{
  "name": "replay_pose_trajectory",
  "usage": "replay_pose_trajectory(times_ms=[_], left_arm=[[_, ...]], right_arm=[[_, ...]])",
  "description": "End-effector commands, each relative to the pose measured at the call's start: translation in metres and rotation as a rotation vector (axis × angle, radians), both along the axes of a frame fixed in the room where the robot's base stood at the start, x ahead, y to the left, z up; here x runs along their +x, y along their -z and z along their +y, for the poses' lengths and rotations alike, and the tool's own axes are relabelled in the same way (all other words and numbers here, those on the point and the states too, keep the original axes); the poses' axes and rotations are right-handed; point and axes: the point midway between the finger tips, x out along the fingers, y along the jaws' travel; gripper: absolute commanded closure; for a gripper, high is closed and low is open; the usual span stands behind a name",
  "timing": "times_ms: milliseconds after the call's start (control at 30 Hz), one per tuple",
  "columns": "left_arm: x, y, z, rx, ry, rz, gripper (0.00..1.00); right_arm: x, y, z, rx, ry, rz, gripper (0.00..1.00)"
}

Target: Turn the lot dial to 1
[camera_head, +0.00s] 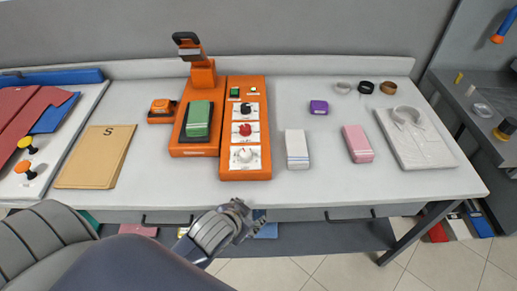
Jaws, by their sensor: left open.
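An orange control panel (228,174) on the table carries three dials on white plates, one behind the other. The rear dial (246,108) is black, the middle dial (245,129) is red and the front dial (245,155) is white. The plate markings are too small to read, so I cannot tell which is the lot dial or where each points. My left gripper (243,214) is open, at the table's front edge, in front of the panel and apart from the dials. My right gripper is not in view.
Left of the panel, an orange press (203,76) holds a green block (199,118). A white-grey block (297,148) stands close to the panel's right side. A pink block (357,143) and folded shirt (417,140) lie farther right. The table's front middle is clear.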

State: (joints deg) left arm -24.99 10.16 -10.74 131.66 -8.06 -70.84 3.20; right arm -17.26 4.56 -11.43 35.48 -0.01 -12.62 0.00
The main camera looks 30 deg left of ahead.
Motion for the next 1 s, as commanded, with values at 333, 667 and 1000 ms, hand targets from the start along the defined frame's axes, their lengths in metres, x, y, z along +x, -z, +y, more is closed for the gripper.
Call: replay_pose_trajectory(times_ms=[333,667,1000], left_arm=[[0.107,-0.085,-0.009,0.114,0.105,-0.442,0.46],[0.186,-0.254,-0.091,0.293,0.5,-1.142,0.46],[0.148,-0.306,-0.206,0.517,1.276,-1.566,0.46]], right_arm=[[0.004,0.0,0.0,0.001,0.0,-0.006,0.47],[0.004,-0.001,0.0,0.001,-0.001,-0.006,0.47],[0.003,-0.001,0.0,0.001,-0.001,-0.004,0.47]])
